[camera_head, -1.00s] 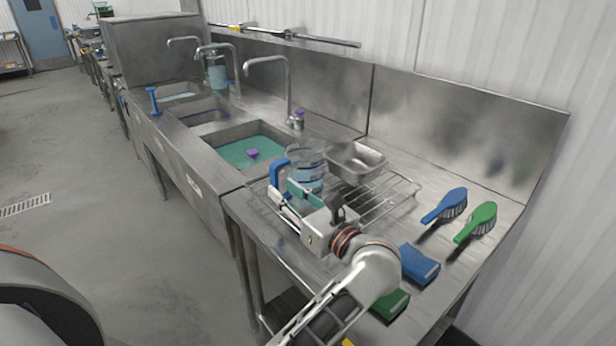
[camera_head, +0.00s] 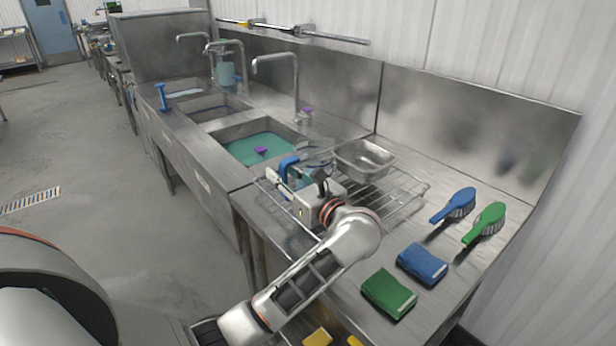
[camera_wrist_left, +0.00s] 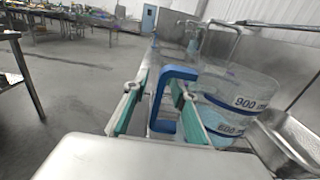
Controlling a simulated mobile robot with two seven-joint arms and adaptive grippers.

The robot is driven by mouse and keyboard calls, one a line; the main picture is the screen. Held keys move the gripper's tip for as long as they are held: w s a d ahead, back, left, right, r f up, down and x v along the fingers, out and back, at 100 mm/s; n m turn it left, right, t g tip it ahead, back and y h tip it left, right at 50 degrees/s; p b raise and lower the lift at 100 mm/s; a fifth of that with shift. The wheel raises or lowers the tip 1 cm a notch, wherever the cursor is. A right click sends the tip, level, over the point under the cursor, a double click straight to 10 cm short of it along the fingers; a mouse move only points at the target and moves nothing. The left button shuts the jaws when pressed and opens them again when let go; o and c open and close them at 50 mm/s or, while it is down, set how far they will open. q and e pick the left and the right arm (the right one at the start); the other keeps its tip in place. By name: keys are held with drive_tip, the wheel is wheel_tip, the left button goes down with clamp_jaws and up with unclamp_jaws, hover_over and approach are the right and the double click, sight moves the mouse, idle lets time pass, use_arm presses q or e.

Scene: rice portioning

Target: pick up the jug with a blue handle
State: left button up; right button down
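The clear jug (camera_head: 318,155) with a blue handle (camera_head: 287,167) stands at the wire rack's far left end, partly hidden by my left gripper in the head view. In the left wrist view the jug (camera_wrist_left: 238,105) shows volume marks and blue bands on the right. Its blue handle (camera_wrist_left: 163,100) lies between the two teal-padded fingers of my left gripper (camera_wrist_left: 155,108). The fingers are apart, with a visible gap between the left finger and the handle. The left gripper (camera_head: 283,183) is level with the handle in the head view. My right gripper is not in view.
A wire rack (camera_head: 405,205) and a steel pan (camera_head: 362,158) are beside the jug. A sink with teal water (camera_head: 240,150) lies beyond.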

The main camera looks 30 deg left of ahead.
use_arm(q)
clamp_jaws()
drive_tip(key=shift+r, duration=0.1)
drive_tip(key=shift+r, duration=0.15)
